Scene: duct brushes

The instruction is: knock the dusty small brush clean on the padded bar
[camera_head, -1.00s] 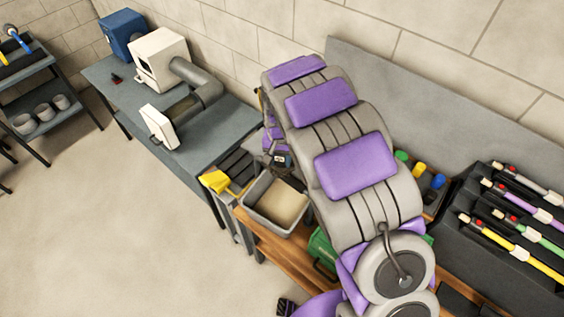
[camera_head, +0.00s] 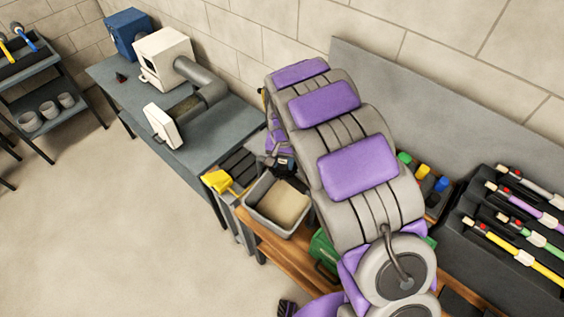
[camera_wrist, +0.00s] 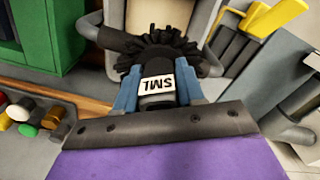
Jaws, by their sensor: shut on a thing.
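In the wrist view my gripper (camera_wrist: 158,88) is shut on the small brush (camera_wrist: 158,46). The brush has black bristles and a white label reading SML, upside down in the picture. The bristles point away from my gripper, toward a beige-bottomed grey tub (camera_wrist: 180,14). A dark grey rounded bar (camera_wrist: 116,39), apparently the padded bar, runs behind the bristles along the tub's near side. Whether the bristles touch it I cannot tell. Dust on the bristles is not clear. In the head view my arm hides most of the gripper beside the tub (camera_head: 254,219).
A green box (camera_wrist: 52,35) stands left of the tub in the wrist view. A yellow object (camera_head: 217,181) is left of the tub in the head view. A black rack (camera_head: 500,262) of coloured-handled tools stands right. A grey table (camera_head: 125,95) holds a duct piece (camera_head: 205,92).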

